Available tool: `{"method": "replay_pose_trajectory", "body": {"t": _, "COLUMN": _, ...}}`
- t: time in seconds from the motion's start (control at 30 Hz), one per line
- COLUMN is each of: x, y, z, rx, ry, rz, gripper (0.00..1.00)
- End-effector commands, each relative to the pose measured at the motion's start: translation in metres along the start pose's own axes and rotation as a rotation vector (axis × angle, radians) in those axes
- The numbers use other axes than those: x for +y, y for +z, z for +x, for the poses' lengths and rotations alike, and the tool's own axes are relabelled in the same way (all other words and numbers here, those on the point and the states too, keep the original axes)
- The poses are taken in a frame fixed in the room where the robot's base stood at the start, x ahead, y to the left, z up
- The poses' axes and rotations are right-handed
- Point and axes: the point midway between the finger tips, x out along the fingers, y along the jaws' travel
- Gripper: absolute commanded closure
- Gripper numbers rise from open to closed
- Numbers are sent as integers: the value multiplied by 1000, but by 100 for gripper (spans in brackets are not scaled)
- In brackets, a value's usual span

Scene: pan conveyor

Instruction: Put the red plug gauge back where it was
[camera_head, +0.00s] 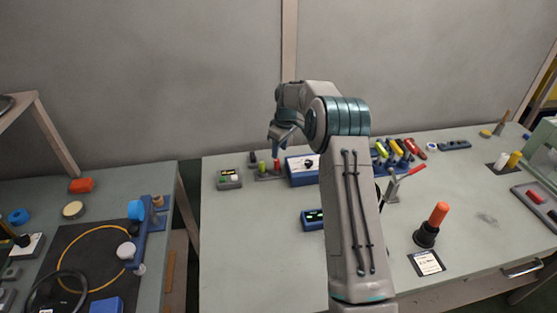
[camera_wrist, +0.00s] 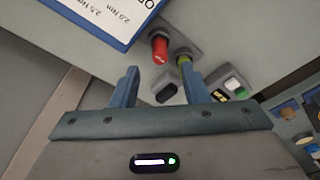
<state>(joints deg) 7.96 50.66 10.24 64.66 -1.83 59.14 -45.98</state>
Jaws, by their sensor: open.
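The red plug gauge (camera_head: 277,166) stands at the right end of a small grey holder (camera_head: 268,176) near the back of the middle table. A green gauge (camera_head: 262,167) stands beside it. In the wrist view the red gauge (camera_wrist: 160,50) and the green one (camera_wrist: 184,60) lie just beyond my fingertips, with a dark piece (camera_wrist: 167,92) between the fingers. My gripper (camera_wrist: 160,74) is open and empty; it also shows in the head view (camera_head: 279,150), pointing down above the holder. Whether the red gauge is fully seated cannot be told.
A blue-framed board (camera_head: 303,170) stands close right of the holder, and a small grey display box (camera_head: 229,179) is left of it. A blue device (camera_head: 312,219) lies in front. An orange-handled tool (camera_head: 438,214) stands further right. The table's front left is clear.

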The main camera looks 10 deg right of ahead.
Motion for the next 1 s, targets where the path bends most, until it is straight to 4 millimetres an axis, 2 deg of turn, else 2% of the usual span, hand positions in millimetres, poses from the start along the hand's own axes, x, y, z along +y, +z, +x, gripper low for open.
{"method": "replay_pose_trajectory", "body": {"t": 0.1, "x": 0, "y": 0, "z": -23, "rx": 2, "ry": 2, "rz": 0, "gripper": 59}}
{"method": "replay_pose_trajectory", "body": {"t": 0.2, "x": 0, "y": 0, "z": -37, "rx": 2, "ry": 2, "rz": 0, "gripper": 59}}
{"method": "replay_pose_trajectory", "body": {"t": 0.47, "x": -8, "y": 2, "z": -64, "rx": -2, "ry": 9, "rz": 15, "gripper": 59}}
{"method": "replay_pose_trajectory", "body": {"t": 0.57, "x": -23, "y": 8, "z": -85, "rx": -5, "ry": 25, "rz": 44, "gripper": 59}}
{"method": "replay_pose_trajectory", "body": {"t": 0.77, "x": -66, "y": 33, "z": -133, "rx": -9, "ry": 65, "rz": 136, "gripper": 59}}
{"method": "replay_pose_trajectory", "body": {"t": 1.0, "x": -121, "y": 76, "z": -179, "rx": -2, "ry": 109, "rz": 263, "gripper": 59}}
